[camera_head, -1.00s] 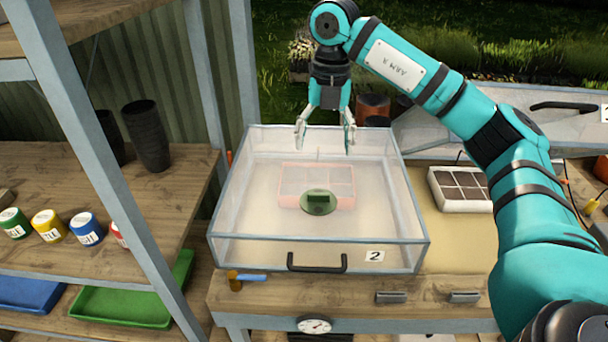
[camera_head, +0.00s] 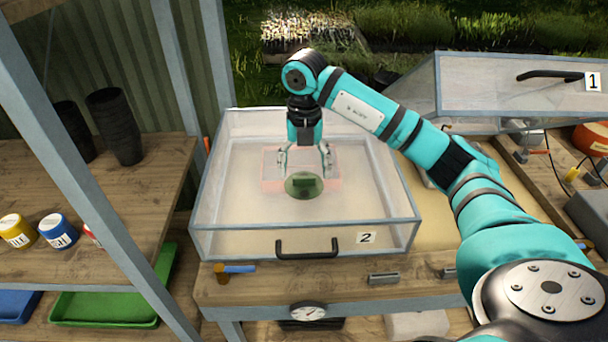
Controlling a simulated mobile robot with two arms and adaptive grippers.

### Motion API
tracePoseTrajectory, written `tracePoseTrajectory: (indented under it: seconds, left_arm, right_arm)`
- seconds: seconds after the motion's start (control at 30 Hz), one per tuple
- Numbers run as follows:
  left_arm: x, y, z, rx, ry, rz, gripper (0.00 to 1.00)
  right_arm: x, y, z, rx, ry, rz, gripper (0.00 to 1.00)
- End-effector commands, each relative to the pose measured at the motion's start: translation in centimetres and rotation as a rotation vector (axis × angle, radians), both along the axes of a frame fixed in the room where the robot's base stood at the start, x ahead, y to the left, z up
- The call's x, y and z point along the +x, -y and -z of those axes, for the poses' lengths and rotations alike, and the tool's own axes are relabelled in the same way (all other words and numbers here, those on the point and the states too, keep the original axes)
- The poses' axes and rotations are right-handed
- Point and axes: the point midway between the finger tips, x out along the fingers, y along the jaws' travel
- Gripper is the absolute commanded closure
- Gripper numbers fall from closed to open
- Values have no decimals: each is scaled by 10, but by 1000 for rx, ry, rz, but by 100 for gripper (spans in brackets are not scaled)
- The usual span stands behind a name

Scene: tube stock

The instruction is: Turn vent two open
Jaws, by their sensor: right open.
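The clear propagator box marked 2 (camera_head: 205,232) stands on the wooden bench with its lid down and a black handle at the front. Its vent is a round green disc with a raised dark green grip (camera_head: 304,186) on the lid. The grip bar looks roughly level across the picture. My right gripper (camera_head: 305,164) points down, open and empty, just behind the vent in the picture. Its two fingers stand apart to left and right. I cannot tell how high the fingertips are above the lid. My left gripper is not in view.
A second box with lid marked 1 (camera_head: 500,88) is propped open at the right. A shelf post (camera_head: 100,190) stands at the left, beside black pots (camera_head: 115,125) and labelled jars (camera_head: 57,231). A small blue-handled tool (camera_head: 235,268) lies before box 2.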

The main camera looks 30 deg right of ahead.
Motion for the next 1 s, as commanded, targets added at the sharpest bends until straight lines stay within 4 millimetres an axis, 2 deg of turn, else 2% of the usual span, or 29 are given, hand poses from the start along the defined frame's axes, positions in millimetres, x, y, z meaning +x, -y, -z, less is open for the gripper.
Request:
tracePoseTrajectory:
  seconds: [0.07,0.2,0.4,0.57,1.0]
  left_arm:
    - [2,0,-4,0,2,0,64]
    - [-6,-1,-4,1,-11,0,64]
    - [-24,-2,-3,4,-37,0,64]
    - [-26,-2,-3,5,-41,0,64]
    - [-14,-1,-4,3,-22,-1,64]
  right_arm:
    - [0,0,11,-2,-3,1,25]
    - [0,0,24,0,-2,1,25]
    - [0,0,30,-1,-1,1,25]
    - [0,0,30,-1,-1,1,25]
    - [0,0,29,-1,-1,1,82]
